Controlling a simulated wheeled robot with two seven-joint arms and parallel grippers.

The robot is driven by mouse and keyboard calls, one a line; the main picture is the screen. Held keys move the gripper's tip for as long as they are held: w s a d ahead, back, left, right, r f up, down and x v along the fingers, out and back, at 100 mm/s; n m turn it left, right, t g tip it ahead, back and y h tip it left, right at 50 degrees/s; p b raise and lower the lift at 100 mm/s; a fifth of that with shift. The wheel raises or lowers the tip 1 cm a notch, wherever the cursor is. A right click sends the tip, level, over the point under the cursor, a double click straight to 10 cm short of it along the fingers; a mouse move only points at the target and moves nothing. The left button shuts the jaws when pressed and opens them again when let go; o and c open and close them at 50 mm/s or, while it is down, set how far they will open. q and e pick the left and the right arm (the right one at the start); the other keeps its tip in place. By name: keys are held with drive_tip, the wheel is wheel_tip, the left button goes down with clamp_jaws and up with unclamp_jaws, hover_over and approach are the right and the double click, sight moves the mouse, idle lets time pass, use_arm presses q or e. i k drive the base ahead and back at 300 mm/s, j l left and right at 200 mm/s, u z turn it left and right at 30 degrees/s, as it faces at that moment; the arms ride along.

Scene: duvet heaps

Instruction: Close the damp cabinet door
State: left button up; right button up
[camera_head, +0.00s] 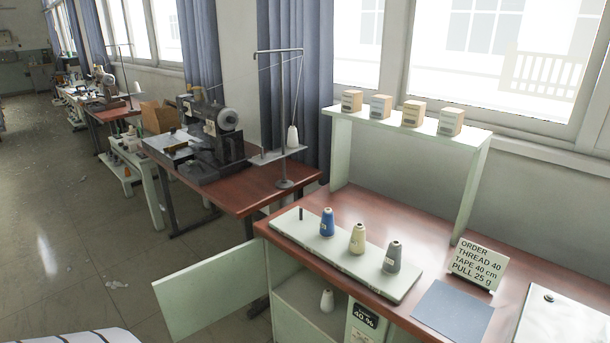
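The cabinet door (210,292) is a pale green panel. It stands wide open, swung out to the left of the cabinet under the red-brown workbench. Through the opening the pale cabinet interior (290,293) shows, with a white thread cone (327,300) standing in it. A dark display (366,315) reading 40 % is on the front to the right of the opening. The lower part of the cabinet is cut off by the frame. Neither of my grippers is in view.
On the workbench (345,207), a pale board (310,243) holds blue, cream and grey thread cones. A sewing machine table (250,190) stands behind. Floor (60,240) left of the door is mostly clear.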

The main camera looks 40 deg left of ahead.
sight(191, 299)
drive_tip(key=u, duration=0.9)
drive_tip(key=j+u, duration=0.1)
drive_tip(key=u, duration=1.25)
drive_tip(key=i+u, duration=0.1)
drive_tip(key=u, duration=0.8)
drive_tip(key=i+j, duration=0.1)
drive_tip(key=i, duration=0.5)
drive_tip(key=i+j+z, duration=0.1)
drive_tip(key=i, duration=0.45)
drive_tip(key=i+j+z, duration=0.1)
drive_tip(key=i, duration=0.5)
drive_tip(key=i+z, duration=0.25)
drive_tip(key=i, duration=0.35)
drive_tip(key=i+j+z, duration=0.2)
drive_tip(key=i, duration=0.4)
drive_tip(key=i+z, duration=0.25)
drive_tip(key=i, duration=0.4)
drive_tip(key=z, duration=0.5)
drive_tip(key=i+j+z, duration=0.1)
drive_tip(key=z, duration=0.85)
drive_tip(key=j+z, duration=0.15)
drive_tip(key=z, duration=1.8)
drive_tip(key=k+j+u, duration=0.1)
drive_tip(key=k+j, duration=0.25)
drive_tip(key=k+j+u, duration=0.1)
drive_tip(key=k+j, duration=0.25)
drive_tip(key=j, duration=0.2)
drive_tip(key=k+j+u, duration=0.1)
drive_tip(key=k+j, duration=0.2)
drive_tip(key=j, duration=0.2)
